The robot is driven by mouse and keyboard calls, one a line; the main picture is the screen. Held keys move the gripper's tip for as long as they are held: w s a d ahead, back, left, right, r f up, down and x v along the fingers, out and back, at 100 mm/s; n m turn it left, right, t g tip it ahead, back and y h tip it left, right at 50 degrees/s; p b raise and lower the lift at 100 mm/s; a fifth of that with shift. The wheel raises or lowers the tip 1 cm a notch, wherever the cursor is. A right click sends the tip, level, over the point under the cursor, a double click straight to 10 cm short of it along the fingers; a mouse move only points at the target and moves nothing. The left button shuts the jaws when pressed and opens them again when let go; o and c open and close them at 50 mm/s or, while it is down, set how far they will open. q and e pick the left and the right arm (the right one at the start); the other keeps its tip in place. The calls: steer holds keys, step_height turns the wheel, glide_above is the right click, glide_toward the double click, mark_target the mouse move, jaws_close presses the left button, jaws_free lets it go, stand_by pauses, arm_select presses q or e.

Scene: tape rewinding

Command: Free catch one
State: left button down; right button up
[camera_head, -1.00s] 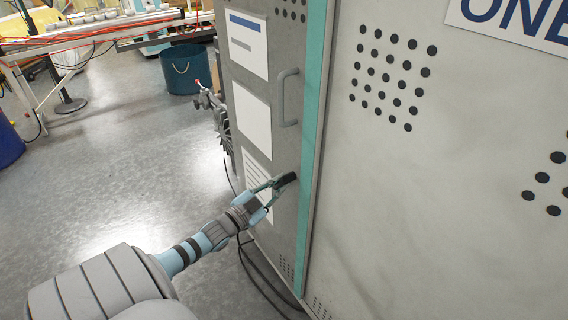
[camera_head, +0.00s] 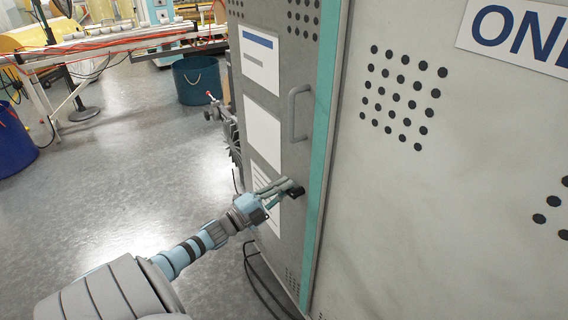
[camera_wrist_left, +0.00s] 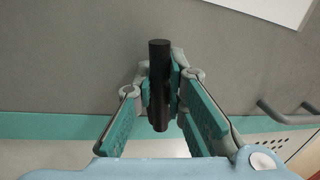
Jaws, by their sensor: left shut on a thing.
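A black catch (camera_head: 297,191) sits on the grey cabinet door (camera_head: 262,125), low and near its teal edge. My left gripper (camera_head: 284,189) reaches in from the lower left and is shut on the catch. In the left wrist view the catch (camera_wrist_left: 160,70) is an upright black bar, gripped between the two teal-padded fingers. The fingers hide part of its base on the door. My right gripper is not in view.
A grey handle (camera_head: 298,112) stands out from the door above the catch. White sheets (camera_head: 262,131) are fixed to the door. Black cables (camera_head: 258,278) lie on the floor below.

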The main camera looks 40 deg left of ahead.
arm_select(q)
steer(key=shift+m, duration=0.3)
steer(key=c, duration=1.9)
jaws_free()
steer(key=v, duration=1.2)
